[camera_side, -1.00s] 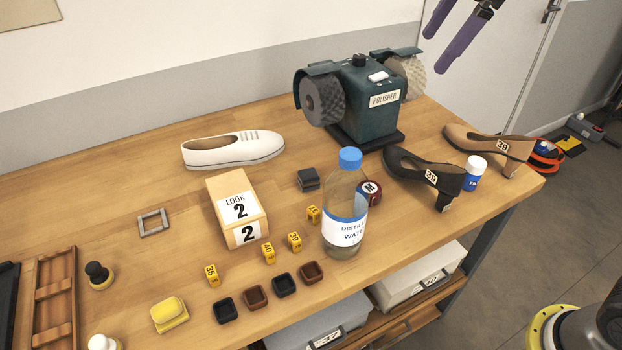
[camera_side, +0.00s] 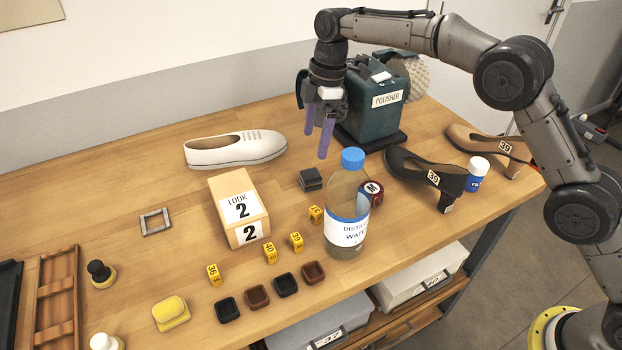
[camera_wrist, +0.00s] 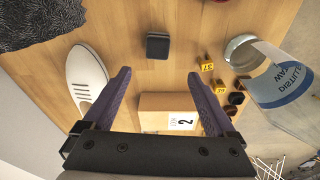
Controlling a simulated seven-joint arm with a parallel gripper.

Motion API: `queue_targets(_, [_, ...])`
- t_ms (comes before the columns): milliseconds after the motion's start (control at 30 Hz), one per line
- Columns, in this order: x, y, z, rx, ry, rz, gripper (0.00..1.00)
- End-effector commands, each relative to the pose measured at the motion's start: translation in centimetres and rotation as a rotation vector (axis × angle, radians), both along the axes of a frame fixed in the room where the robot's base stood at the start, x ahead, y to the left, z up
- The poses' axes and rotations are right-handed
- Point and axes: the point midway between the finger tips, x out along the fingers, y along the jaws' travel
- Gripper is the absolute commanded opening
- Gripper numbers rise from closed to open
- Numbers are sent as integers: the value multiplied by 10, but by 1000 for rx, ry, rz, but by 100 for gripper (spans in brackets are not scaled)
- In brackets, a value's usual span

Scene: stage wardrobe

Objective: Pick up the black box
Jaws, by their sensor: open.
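The small black box (camera_side: 310,179) lies on the wooden bench between the white shoe and the clear water bottle. In the wrist view the black box (camera_wrist: 158,46) sits ahead of the fingertips, roughly midway between them. My gripper (camera_side: 317,145) has purple fingers pointing down and hangs above the bench, up and a little right of the box in the side view. In the wrist view my gripper (camera_wrist: 158,75) is open, with nothing between its fingers but bench and a cardboard box farther down.
A tall water bottle (camera_side: 346,215) stands close to the right of the box. The polisher (camera_side: 372,115) is behind, the white shoe (camera_side: 236,150) left, the "LOOK 2" carton (camera_side: 238,205) front left. Yellow number cubes (camera_side: 316,214) stand in front. Two heeled shoes (camera_side: 425,172) (camera_side: 490,145) are right.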

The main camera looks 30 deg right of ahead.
Motion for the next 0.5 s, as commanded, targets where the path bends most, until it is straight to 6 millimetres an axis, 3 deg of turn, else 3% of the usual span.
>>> queue_targets(200, [0,5,-42,-1,5,0,91])
queue_targets(500, [2,8,-66,-1,2,-2,91])
